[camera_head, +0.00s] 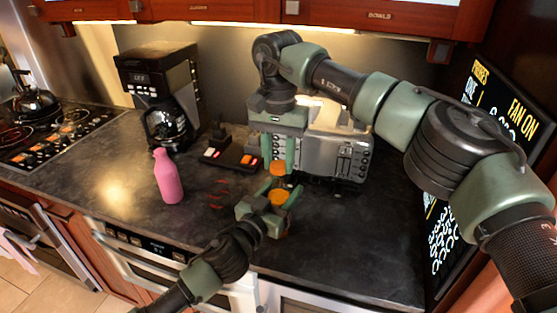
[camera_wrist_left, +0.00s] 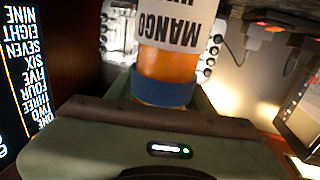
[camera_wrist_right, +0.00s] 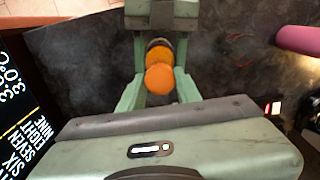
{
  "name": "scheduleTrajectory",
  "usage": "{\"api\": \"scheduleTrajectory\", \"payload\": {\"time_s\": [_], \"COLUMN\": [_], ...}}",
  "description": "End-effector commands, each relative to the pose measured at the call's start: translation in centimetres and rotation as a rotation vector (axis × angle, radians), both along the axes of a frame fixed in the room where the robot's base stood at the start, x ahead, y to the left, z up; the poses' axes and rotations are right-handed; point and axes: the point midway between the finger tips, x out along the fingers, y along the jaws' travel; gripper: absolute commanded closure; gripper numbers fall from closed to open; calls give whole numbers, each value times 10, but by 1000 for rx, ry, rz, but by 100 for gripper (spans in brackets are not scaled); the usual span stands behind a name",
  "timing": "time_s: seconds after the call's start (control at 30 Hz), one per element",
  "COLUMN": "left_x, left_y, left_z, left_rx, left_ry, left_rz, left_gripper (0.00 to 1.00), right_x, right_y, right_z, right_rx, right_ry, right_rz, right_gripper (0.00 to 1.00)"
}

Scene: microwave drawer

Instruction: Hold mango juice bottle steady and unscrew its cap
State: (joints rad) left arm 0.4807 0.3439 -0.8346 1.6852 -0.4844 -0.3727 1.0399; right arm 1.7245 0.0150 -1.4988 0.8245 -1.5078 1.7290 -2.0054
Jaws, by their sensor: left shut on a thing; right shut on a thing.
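The mango juice bottle (camera_wrist_left: 178,28) has a white label with MANGO upside down in the left wrist view, above an orange part and a blue band. My left gripper (camera_head: 268,207) comes from below and is shut on the bottle, whose orange part (camera_head: 278,197) shows between its fingers. My right gripper (camera_head: 279,160) is above it, fingers pointing down, shut on an orange round cap (camera_head: 278,168). In the right wrist view the cap (camera_wrist_right: 160,79) partly overlaps the orange part behind it (camera_wrist_right: 159,55). I cannot tell whether cap and bottle touch.
A pink bottle (camera_head: 168,177) stands on the dark counter (camera_head: 110,190) to the left. A coffee maker (camera_head: 160,90), a small dark device with lit switches (camera_head: 232,153) and a grey appliance (camera_head: 335,155) stand behind. A black text panel (camera_head: 490,100) is at the right.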

Motion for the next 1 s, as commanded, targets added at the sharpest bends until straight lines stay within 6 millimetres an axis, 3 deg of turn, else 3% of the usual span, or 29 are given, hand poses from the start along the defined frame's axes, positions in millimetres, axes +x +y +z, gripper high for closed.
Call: {"api": "scheduleTrajectory", "payload": {"time_s": [0.17,0.4,0.63,0.67,0.73,1.0], "left_x": [0,0,0,0,0,0], "left_y": [0,0,0,0,0,0], "left_z": [0,0,0,0,0,0], "left_rx": [0,0,0,-1,-1,0], "left_ry": [1,1,1,0,0,0], "left_rz": [-1,-1,0,0,0,0], "left_gripper": [100,100,100,45,26,22], "right_x": [0,0,0,0,0,0], "right_y": [0,1,0,0,0,0], "right_z": [8,36,40,40,40,40], "right_rx": [0,2,0,0,0,0], "right_ry": [-1,-2,0,0,0,0], "right_rz": [0,-1,1,1,1,0], "right_gripper": [100,100,100,100,100,100]}}
